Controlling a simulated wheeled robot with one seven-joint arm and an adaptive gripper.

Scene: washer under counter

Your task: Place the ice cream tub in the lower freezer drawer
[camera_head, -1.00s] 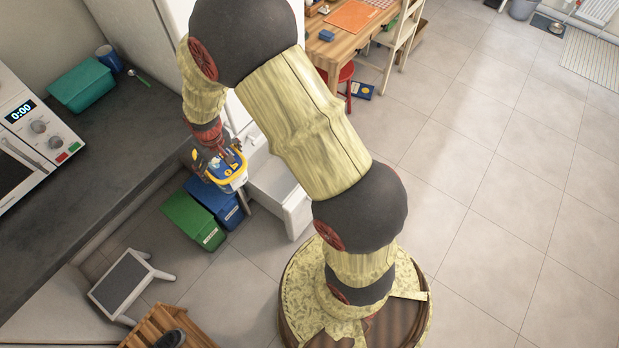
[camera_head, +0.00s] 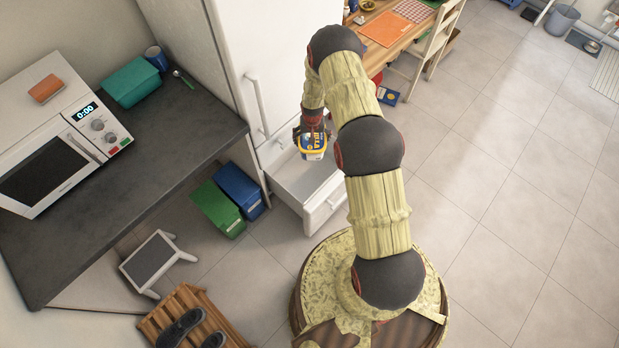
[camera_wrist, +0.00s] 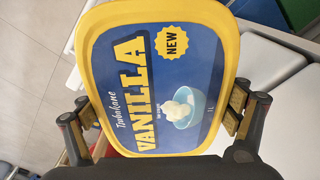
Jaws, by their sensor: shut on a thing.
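The ice cream tub (camera_head: 313,150) has a blue lid with a yellow rim. In the wrist view its lid (camera_wrist: 165,75) reads "VANILLA" and fills much of the picture. My gripper (camera_head: 312,128) is shut on the tub, with one finger on each side of it. In the head view the tub appears over the pulled-out lower freezer drawer (camera_head: 322,207); its exact height above the drawer is hard to tell. The drawer is white, and the part of its inside that shows looks empty. The white fridge-freezer (camera_head: 270,50) stands behind, with its upper door closed.
A green bin (camera_head: 217,208) and a blue bin (camera_head: 240,188) stand on the floor left of the drawer. The dark counter (camera_head: 160,150) with a microwave (camera_head: 65,150) is further left. A wooden table (camera_head: 405,40) and chair are behind right.

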